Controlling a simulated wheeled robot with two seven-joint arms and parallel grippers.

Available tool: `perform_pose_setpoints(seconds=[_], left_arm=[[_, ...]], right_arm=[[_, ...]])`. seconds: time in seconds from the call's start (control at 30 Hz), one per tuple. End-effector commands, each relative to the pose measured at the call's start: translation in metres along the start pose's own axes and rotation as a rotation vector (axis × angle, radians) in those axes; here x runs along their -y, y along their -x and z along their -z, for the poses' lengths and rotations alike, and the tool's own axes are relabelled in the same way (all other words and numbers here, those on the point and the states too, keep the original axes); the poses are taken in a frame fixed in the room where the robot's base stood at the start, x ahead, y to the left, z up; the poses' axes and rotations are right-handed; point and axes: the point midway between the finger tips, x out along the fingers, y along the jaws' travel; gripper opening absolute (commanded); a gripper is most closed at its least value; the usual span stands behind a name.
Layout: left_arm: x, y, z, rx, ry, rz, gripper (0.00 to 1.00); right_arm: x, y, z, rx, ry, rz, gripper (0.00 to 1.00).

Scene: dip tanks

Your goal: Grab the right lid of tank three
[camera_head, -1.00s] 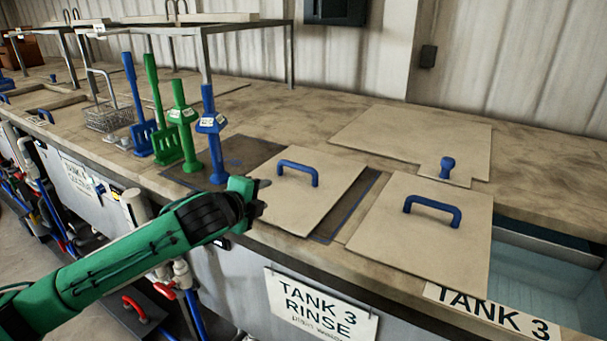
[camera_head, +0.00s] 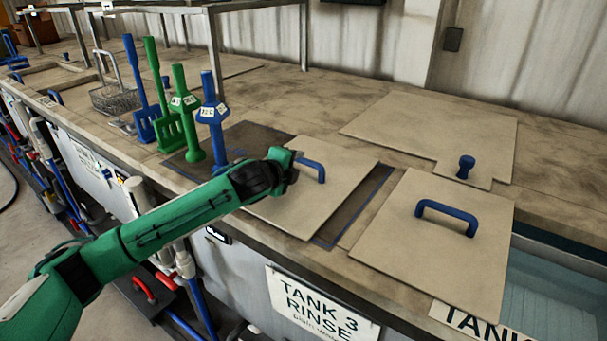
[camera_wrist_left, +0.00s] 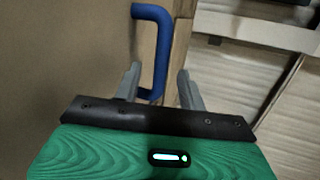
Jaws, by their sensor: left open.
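Two beige lids with blue handles lie on the bench in the head view. The left lid (camera_head: 340,215) has a handle (camera_head: 318,170), and the right lid (camera_head: 400,260) has its own handle (camera_head: 447,216). My left gripper (camera_head: 298,165) is over the left lid, close to that lid's handle and well left of the right lid. In the left wrist view its two fingers (camera_wrist_left: 158,85) are apart, with the near end of a blue handle (camera_wrist_left: 158,45) appearing between them. I cannot tell whether they touch it. My right gripper is out of view.
A TANK 3 RINSE sign (camera_head: 322,305) hangs on the bench front. An open tank with pale water (camera_head: 555,295) is at the right. Upright blue (camera_head: 213,125) and green (camera_head: 187,115) tools stand left of the left lid. A larger flat lid (camera_head: 430,130) with a blue knob (camera_head: 466,167) lies behind.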

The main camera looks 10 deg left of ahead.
Motion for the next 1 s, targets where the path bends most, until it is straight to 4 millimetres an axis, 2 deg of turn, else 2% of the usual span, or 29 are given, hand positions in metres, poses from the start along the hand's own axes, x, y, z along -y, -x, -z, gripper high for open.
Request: perform_pose_setpoints(seconds=[0.17,0.33,0.5,0.83,0.87,1.0], left_arm=[[0.002,-0.009,-0.001,0.001,0.000,-0.002,0.41],[0.004,-0.031,-0.001,0.001,0.000,0.000,0.41],[0.002,-0.049,-0.001,0.001,-0.001,-0.001,0.41],[0.001,-0.054,0.000,0.000,-0.001,0.000,0.41],[0.001,-0.054,0.000,0.000,-0.001,0.000,0.37],[0.001,-0.054,-0.001,0.000,-0.001,0.000,0.09]], right_arm=[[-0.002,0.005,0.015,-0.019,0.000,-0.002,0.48],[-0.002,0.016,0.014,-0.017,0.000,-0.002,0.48],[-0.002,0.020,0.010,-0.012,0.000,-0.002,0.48],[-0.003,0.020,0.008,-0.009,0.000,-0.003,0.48],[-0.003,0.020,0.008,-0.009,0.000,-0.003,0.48],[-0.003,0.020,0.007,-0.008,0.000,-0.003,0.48]])
